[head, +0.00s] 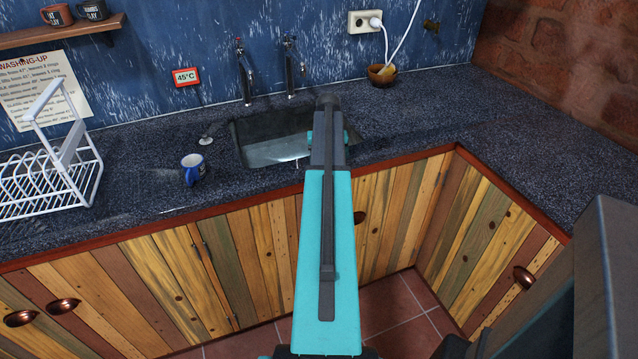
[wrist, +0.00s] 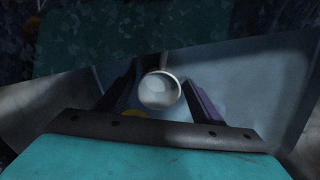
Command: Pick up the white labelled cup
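A round pale cup (wrist: 159,91) with a light rim shows in the wrist view, seen from above; no label can be made out. My gripper (wrist: 159,88) has its two dark fingers spread, one on each side of the cup. A narrow gap seems to show between the cup and each finger. In the head view my arm reaches over the sink (head: 262,150), and it hides the cup and my fingers.
A white dish rack (head: 45,180) is farther left. Taps (head: 290,70) rise behind the sink, and a small bowl (head: 381,75) stands at the back right. The right counter is clear.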

